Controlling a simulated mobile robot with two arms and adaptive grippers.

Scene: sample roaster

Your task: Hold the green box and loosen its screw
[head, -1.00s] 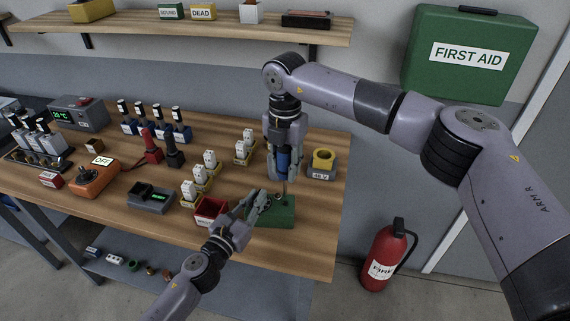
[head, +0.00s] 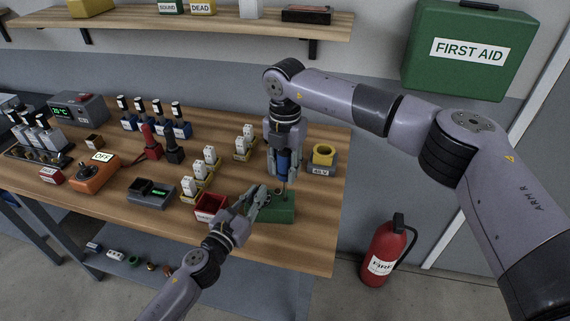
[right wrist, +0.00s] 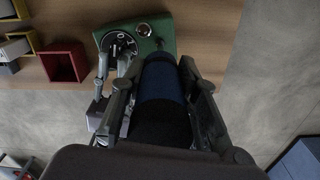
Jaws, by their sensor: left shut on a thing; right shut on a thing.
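The green box (head: 283,208) sits near the front right of the wooden table. My left gripper (head: 257,198) is shut on its left part; the fingers hide some of it. My right gripper (head: 285,165) points straight down above the box, shut on a blue-handled screwdriver (head: 284,160). The screwdriver's thin shaft reaches down toward the box top; whether its tip touches the screw cannot be told.
A red bin (head: 208,207) stands just left of the box. A grey block with a yellow ring (head: 323,157) stands behind it to the right. The table's right edge is close.

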